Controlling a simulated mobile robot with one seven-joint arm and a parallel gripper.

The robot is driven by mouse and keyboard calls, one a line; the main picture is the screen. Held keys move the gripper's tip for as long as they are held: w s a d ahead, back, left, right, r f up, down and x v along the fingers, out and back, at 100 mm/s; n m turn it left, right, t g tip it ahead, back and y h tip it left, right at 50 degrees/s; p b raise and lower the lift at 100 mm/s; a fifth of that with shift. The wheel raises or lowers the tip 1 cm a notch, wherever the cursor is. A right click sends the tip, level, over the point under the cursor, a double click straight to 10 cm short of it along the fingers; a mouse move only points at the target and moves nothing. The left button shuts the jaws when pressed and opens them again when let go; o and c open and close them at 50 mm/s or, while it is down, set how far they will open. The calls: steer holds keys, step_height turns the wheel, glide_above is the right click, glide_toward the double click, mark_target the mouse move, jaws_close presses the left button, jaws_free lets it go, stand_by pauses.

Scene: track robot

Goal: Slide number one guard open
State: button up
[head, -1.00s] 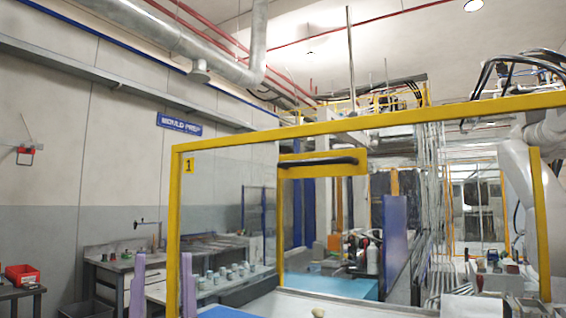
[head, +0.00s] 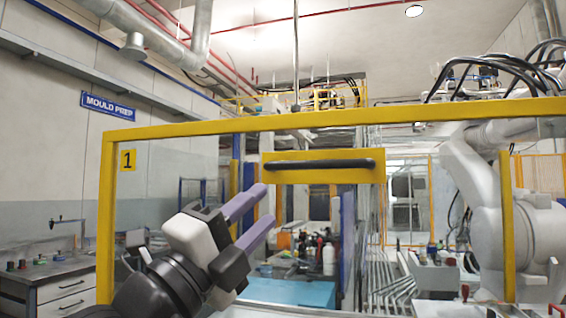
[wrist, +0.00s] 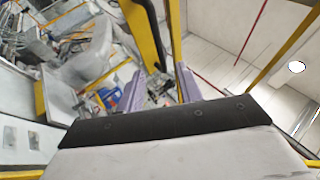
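The number one guard is a clear panel in a yellow frame (head: 330,122), with a yellow "1" label (head: 128,159) at its upper left. A black horizontal bar handle (head: 322,165) sits on a yellow plate (head: 368,170) in the guard's upper middle. My gripper (head: 266,206) is at lower left of the handle in the head view, apart from it, with its two purple fingers spread and nothing between them. In the wrist view, the dark handle (wrist: 143,28) runs slantwise beyond the fingertips of my gripper (wrist: 160,82).
Behind the guard are a blue work surface (head: 292,293), bottles and a large white robot arm (head: 480,220) at right. A grey bench with drawers (head: 65,290) stands at left. Free air lies between my fingers and the handle.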

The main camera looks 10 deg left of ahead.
mark_target(312, 168)
steer(key=shift+m, duration=0.3)
steer(key=p+x, duration=0.5)
steer(key=x, duration=0.8)
steer(key=shift+s+d, duration=0.15)
steer(key=shift+w+d+r+p, duration=0.2)
steer(key=shift+w+d+p, duration=0.15)
steer(key=shift+w+p, duration=0.1)
steer(key=shift+c, duration=0.5)
jaws_close()
